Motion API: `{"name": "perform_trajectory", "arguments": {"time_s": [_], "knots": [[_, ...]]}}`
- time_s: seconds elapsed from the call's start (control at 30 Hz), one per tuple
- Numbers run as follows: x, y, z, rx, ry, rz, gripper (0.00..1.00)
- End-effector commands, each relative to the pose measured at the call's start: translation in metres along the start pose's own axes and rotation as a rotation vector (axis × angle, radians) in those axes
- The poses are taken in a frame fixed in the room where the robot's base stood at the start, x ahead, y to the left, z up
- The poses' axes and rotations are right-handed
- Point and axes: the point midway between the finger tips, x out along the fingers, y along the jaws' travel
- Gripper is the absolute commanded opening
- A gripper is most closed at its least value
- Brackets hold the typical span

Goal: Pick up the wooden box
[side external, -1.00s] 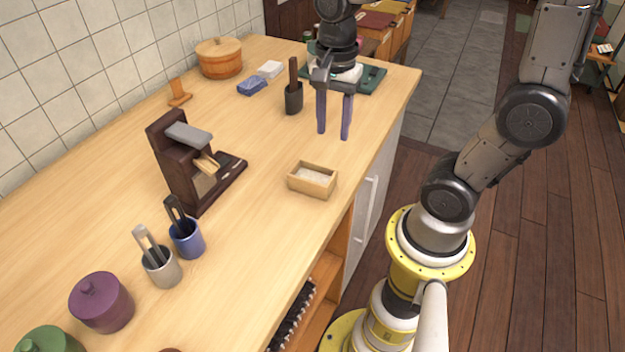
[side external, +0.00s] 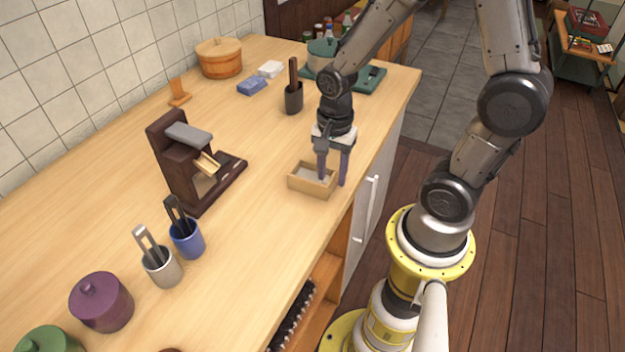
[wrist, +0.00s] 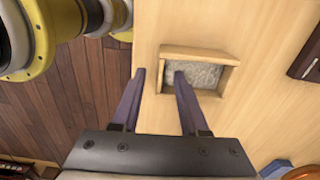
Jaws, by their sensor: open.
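The wooden box (side external: 307,188) is a small, light, open-topped box with pale grainy contents, standing near the counter's right edge. It also shows in the wrist view (wrist: 200,53), right of centre. My gripper (side external: 332,181) is open and points down at the box's right side; it also shows in the wrist view (wrist: 160,72). One purple finger overlaps the box's inside, and the other is outside the near wall, toward the counter edge. That wall lies between the fingertips. I cannot tell whether either finger touches it.
A dark wooden stand-like device (side external: 180,170) is left of the box. A blue cup (side external: 188,243) and a grey cup (side external: 163,270) hold utensils nearby. A dark holder (side external: 293,100) stands behind. The counter (side external: 250,235) is clear in front of the box.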

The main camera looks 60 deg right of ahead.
Motion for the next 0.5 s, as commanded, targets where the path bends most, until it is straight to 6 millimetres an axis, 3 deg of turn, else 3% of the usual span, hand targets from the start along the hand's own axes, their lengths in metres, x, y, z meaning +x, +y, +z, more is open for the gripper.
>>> {"name": "perform_trajectory", "arguments": {"time_s": [0.3,0.5], "knots": [[0.0050,-0.0001,0.0001,-0.001,0.000,-0.001,0.42],[0.0048,-0.0002,0.0001,-0.001,0.000,-0.001,0.06]]}}
